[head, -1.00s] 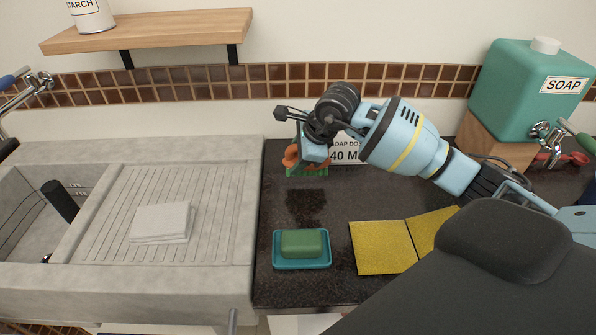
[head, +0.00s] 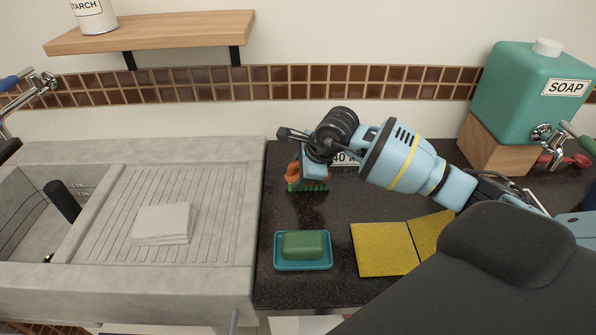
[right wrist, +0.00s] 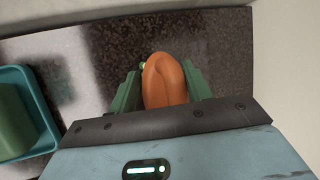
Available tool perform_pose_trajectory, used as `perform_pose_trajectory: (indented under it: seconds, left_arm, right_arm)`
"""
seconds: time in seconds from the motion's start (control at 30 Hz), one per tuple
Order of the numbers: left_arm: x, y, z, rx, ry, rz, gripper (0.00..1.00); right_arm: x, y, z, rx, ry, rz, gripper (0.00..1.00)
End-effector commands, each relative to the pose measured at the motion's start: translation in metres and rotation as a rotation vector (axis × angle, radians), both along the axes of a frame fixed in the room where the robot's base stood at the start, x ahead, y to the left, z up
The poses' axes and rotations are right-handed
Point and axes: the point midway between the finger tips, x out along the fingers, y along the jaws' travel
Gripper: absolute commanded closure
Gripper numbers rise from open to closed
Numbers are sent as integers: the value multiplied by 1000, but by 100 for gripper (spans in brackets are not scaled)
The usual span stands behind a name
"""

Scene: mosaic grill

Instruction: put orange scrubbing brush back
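The orange scrubbing brush (head: 292,173) has an orange handle and green bristles pointing down. It is at the back left of the dark counter, partly hidden by my right gripper (head: 312,172). In the right wrist view the orange handle (right wrist: 165,82) lies between the two green fingers of my right gripper (right wrist: 160,92), which are closed on its sides. I cannot tell whether the bristles touch the counter. My left gripper is not in view.
A green soap bar (head: 304,244) sits in a teal dish (head: 303,265). Yellow cloths (head: 383,249) lie to its right. A partly hidden sign (head: 345,158) stands behind my right gripper. A soap dispenser (head: 525,95) is at right, a stone sink (head: 200,277) at left.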

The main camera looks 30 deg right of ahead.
Motion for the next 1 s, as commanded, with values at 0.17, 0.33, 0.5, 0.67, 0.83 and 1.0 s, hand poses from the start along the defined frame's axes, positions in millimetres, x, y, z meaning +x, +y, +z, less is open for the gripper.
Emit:
perform_pose_trajectory:
  seconds: [0.17, 0.33, 0.5, 0.67, 0.83, 1.0]
  left_arm:
    - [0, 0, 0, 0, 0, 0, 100]
    - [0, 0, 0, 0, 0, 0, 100]
    - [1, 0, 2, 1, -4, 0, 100]
    - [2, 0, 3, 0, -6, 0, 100]
    - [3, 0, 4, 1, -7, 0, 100]
    - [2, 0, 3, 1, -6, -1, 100]
  right_arm:
    - [0, 0, 0, 0, 1, 0, 31]
    - [0, 0, 0, 0, 1, 0, 31]
    - [-1, -1, 5, -1, -2, -1, 31]
    - [-11, -5, 24, -3, -2, 0, 31]
    - [-27, -11, 54, -3, -6, 0, 31]
    - [-42, -16, 81, -4, -2, 0, 31]
